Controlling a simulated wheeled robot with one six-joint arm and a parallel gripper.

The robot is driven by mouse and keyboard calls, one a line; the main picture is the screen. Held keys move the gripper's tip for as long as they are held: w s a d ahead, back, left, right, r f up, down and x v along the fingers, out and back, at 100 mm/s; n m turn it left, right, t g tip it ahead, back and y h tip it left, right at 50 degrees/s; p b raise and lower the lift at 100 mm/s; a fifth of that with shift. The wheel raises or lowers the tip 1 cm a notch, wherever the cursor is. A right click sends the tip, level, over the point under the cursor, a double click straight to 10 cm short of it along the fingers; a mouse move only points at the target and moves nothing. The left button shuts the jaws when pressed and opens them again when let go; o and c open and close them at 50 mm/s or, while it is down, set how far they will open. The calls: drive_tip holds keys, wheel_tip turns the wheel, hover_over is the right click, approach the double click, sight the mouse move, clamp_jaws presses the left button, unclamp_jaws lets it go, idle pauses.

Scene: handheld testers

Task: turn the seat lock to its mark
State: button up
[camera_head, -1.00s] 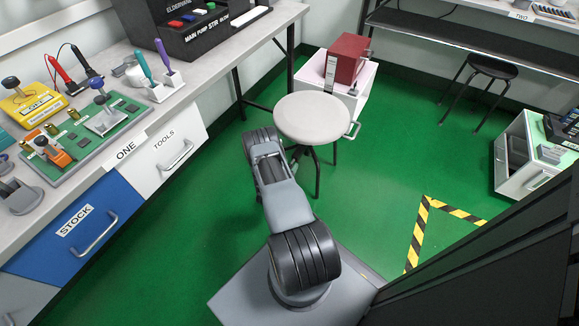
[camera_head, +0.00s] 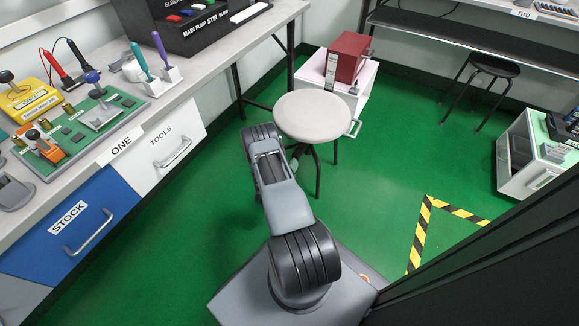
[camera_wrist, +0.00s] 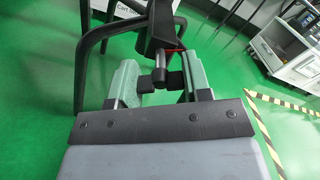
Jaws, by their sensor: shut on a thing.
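The stool (camera_head: 312,117) has a round pale grey seat on dark legs and stands on the green floor in front of my arm. In the wrist view its dark frame (camera_wrist: 158,28) fills the upper middle. The seat lock (camera_wrist: 159,77), a small dark lever, sits below that frame between my fingers. My gripper (camera_wrist: 161,80) has pale green fingers, one on each side of the lock, and is shut on it. A thin red line (camera_wrist: 172,50) shows just above the lock; I cannot tell whether it is the mark. In the head view my arm hides most of the gripper and the lock.
A workbench (camera_head: 150,110) with tools and blue and white drawers runs along the left. A white cabinet with a red box (camera_head: 348,57) stands right behind the stool. A black stool (camera_head: 493,66) and a low white cabinet (camera_head: 530,165) are at right. Green floor is open between.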

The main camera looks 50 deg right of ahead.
drive_tip(key=n+b, duration=0.1)
drive_tip(key=n, duration=0.4)
drive_tip(key=shift+f+n, duration=0.1)
drive_tip(key=shift+n, duration=0.2)
drive_tip(key=n, duration=0.5)
drive_tip(key=shift+n+b, duration=0.3)
drive_tip(key=shift+b, duration=0.05)
drive_tip(key=shift+n, duration=0.3)
drive_tip(key=o, duration=0.9)
drive_tip(key=p+v, duration=0.4)
drive_tip(key=v, duration=1)
drive_tip(key=shift+w, duration=0.1)
drive_tip(key=shift+d, duration=0.1)
